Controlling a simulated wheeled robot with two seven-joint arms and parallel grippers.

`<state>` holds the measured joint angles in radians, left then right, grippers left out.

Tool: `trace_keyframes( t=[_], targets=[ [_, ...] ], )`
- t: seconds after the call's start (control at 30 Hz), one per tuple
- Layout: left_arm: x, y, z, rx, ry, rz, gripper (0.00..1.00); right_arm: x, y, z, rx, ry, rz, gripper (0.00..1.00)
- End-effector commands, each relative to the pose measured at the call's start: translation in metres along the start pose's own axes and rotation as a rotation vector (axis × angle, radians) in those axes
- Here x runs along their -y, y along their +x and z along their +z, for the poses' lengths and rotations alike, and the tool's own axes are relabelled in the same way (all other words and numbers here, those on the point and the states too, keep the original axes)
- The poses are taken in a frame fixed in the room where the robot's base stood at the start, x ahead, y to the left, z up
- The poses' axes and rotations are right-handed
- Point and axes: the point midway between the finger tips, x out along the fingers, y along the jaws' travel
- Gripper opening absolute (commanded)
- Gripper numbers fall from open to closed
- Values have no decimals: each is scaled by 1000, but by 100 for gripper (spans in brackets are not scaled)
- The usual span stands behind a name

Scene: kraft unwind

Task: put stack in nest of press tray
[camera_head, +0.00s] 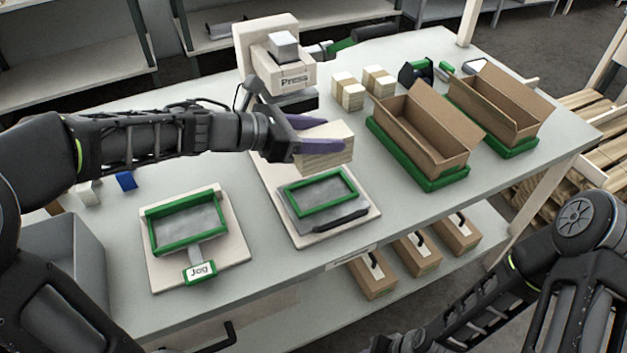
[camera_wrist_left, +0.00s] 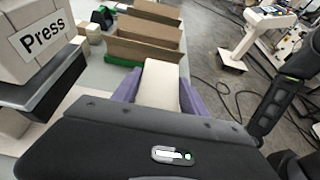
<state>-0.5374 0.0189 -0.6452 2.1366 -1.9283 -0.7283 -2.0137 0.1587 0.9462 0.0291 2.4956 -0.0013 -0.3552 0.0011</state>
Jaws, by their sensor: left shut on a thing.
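My left gripper (camera_head: 300,136) is shut on a pale layered stack (camera_head: 325,149) and holds it above the table, near the back of the press tray. In the left wrist view the stack (camera_wrist_left: 159,84) sits between the purple fingers. The press tray (camera_head: 321,191) is a grey plate with a green rectangular frame around its nest, on a pale base board in front of the press (camera_head: 283,66). The nest looks empty. My right gripper cannot be made out; only dark parts of the right arm show at the lower right.
The jog tray (camera_head: 157,247) with a green frame stands at the left. Two open cardboard boxes (camera_head: 421,126) (camera_head: 497,102) sit in green holders at the right. A grey bin (camera_head: 66,262) is at the left edge.

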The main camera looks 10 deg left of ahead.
Motion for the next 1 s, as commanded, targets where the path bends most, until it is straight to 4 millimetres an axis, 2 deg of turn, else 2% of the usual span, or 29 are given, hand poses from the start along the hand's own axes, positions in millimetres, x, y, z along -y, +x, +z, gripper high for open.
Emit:
trace_keyframes(
  t=[0.27, 0.67, 1.0],
  targets=[
    [0, 1, -2, 0, -1, 0, 0, 0, 1, 0, 0, 0, 0, 34],
    [1, 24, -57, -2, -3, -2, 0, -5, 13, 0, -1, 0, 0, 34],
    [0, 24, -59, 1, -1, -1, 0, -5, 13, 0, -1, 0, 0, 34]
  ],
)
